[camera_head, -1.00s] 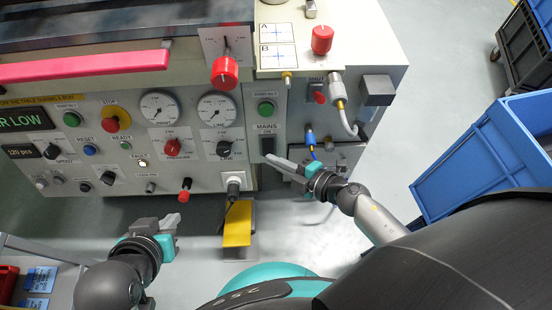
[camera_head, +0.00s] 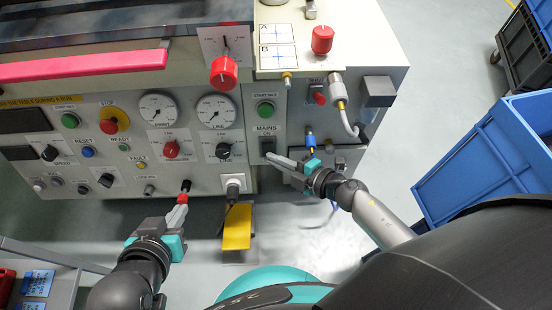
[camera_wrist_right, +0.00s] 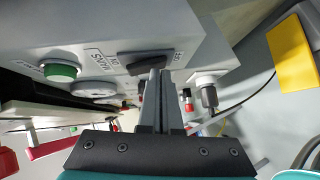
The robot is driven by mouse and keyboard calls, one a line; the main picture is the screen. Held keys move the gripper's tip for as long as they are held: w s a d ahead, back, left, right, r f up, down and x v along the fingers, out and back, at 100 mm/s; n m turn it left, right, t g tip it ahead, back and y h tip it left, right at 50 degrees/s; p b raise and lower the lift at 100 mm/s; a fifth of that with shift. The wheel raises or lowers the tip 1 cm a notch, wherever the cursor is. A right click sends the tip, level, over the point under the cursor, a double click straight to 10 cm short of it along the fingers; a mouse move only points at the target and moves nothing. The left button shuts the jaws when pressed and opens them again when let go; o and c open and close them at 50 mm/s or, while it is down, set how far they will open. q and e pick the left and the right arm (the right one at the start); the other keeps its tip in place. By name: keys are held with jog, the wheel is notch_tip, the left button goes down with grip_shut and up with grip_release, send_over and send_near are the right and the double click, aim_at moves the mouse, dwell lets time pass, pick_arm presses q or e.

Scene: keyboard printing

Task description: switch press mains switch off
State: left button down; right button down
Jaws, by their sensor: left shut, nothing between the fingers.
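The mains switch (camera_head: 267,146) is a dark rocker under the MAINS label on the right panel of the machine. It also shows in the right wrist view (camera_wrist_right: 142,67). My right gripper (camera_head: 268,158) has its fingers together, with the tips at the lower end of the switch; I cannot tell whether they touch it. In the right wrist view the fingertips (camera_wrist_right: 157,72) overlap the edge of the switch. My left gripper (camera_head: 181,204) is shut and empty, with its tips just below a small red-and-black knob (camera_head: 186,187) at the panel's lower edge.
A green button (camera_head: 265,109) sits above the mains switch. A yellow pedal (camera_head: 237,228) is below. A blue crate (camera_head: 470,170) stands at the right.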

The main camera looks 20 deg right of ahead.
jog(key=shift+r, duration=0.15)
jog(key=shift+r+p, duration=0.75)
jog(key=shift+p, duration=0.2)
pick_arm(q)
jog(key=shift+r, duration=0.95)
